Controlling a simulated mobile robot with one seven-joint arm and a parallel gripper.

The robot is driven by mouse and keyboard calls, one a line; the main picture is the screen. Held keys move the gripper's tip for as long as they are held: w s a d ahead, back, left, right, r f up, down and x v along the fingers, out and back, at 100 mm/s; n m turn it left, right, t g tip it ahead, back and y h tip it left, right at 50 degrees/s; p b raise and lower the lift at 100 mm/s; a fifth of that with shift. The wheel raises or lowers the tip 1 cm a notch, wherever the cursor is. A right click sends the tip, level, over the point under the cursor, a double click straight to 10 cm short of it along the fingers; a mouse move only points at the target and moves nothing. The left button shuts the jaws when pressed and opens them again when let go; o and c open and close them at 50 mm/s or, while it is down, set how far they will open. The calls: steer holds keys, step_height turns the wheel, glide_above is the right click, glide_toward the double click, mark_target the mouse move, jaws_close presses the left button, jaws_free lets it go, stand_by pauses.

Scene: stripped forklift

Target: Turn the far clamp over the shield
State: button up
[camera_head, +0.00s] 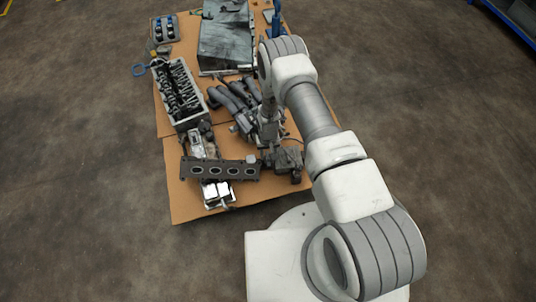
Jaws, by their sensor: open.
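My gripper (268,132) points down over the right side of the table, close to the dark pipe-like parts. It is small in the picture and its fingers are hard to make out. I see nothing held in it. A large dark grey panel-like part (225,45), possibly the shield, lies at the far end of the table. I cannot make out a clamp on or beside it. My arm covers part of the table's right edge.
The brown table (190,205) carries an engine head (179,92), dark pipes (233,101), a flat bar with several holes (220,170) and small metal parts. The table's near left corner is bare.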

jaws_close()
steer(key=shift+n, duration=0.5)
steer(key=n, duration=0.8)
steer(key=shift+n, duration=0.3)
steer(key=n, duration=0.4)
steer(key=shift+n, duration=2.2)
jaws_free()
